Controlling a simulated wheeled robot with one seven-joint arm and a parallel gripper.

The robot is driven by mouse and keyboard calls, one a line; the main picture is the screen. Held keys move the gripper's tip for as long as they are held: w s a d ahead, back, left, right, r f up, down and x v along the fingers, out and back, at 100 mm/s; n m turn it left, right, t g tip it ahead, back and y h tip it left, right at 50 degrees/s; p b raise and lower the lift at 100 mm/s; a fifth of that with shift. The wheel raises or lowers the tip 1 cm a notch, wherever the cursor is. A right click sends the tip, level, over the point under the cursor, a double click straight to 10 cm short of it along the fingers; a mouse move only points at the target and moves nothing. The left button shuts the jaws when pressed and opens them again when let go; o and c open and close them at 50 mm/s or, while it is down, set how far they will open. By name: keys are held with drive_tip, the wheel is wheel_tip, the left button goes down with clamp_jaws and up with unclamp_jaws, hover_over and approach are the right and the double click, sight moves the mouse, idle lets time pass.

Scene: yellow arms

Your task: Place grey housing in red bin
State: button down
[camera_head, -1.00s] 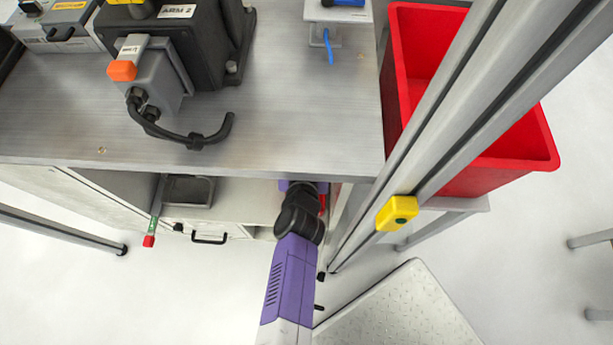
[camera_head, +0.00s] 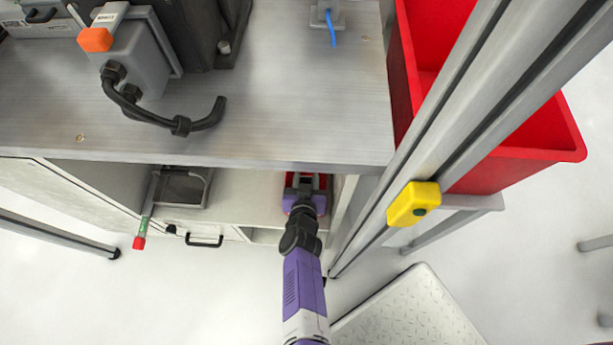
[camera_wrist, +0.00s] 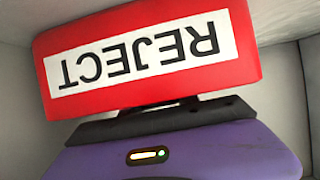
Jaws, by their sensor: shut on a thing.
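A grey housing (camera_head: 142,58) with an orange cap and black cables stands on the bench top at the upper left, beside a dark machine base. It is well away from my gripper. The red bin (camera_head: 545,153) stands at the right, beyond a metal post that hides part of it. My gripper (camera_head: 307,184) is under the bench top's front edge, inside the shelf opening. It is shut on a red block (camera_wrist: 245,50) with a white REJECT label, upside down in the wrist view. The fingertips are mostly hidden there. Red shows around the gripper in the head view.
The bench top (camera_head: 290,115) overhangs the shelf. A slanted metal post with a yellow fitting (camera_head: 413,204) stands between my arm and the red bin. A dark tray (camera_head: 182,187) sits left in the shelf. A tread-plate platform (camera_head: 410,315) lies at lower right.

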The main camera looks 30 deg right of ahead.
drive_tip(key=shift+f, duration=0.15)
drive_tip(key=c, duration=0.9)
unclamp_jaws()
drive_tip(key=shift+s+a+r, duration=0.1)
drive_tip(key=shift+a+r, duration=0.05)
drive_tip(key=shift+r, duration=0.15)
drive_tip(key=p+v, duration=0.3)
drive_tip(key=v, duration=0.8)
drive_tip(key=shift+s+a+r, duration=0.1)
drive_tip(key=shift+s, duration=0.2)
